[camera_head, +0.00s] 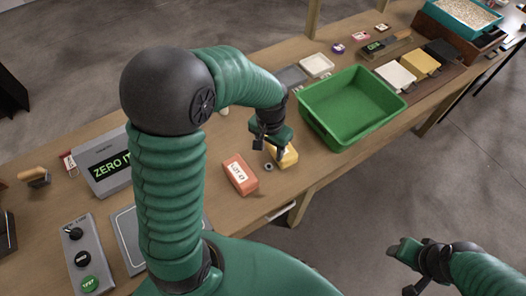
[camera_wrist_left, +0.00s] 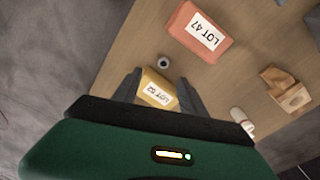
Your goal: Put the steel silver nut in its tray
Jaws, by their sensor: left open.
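The steel silver nut (camera_head: 268,167) is a small grey ring lying on the wooden table. It also shows in the left wrist view (camera_wrist_left: 164,62), just beyond the fingers. My left gripper (camera_head: 268,148) is open above the table. Its fingers (camera_wrist_left: 158,88) stand either side of a yellow block (camera_wrist_left: 158,90) marked LOT 62; I cannot tell whether they touch it. A small grey tray (camera_head: 290,77) and a white tray (camera_head: 316,66) stand behind the gripper; which is the nut's tray I cannot tell. My right gripper (camera_head: 398,270) appears open and empty, off the table at lower right.
An orange LOT 47 block (camera_head: 240,175) lies just left of the nut. A large green bin (camera_head: 352,135) stands to the right. A display box (camera_head: 105,165) and a button panel (camera_head: 86,262) are at left. Several blocks and a teal tray (camera_head: 440,12) stand at far right.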

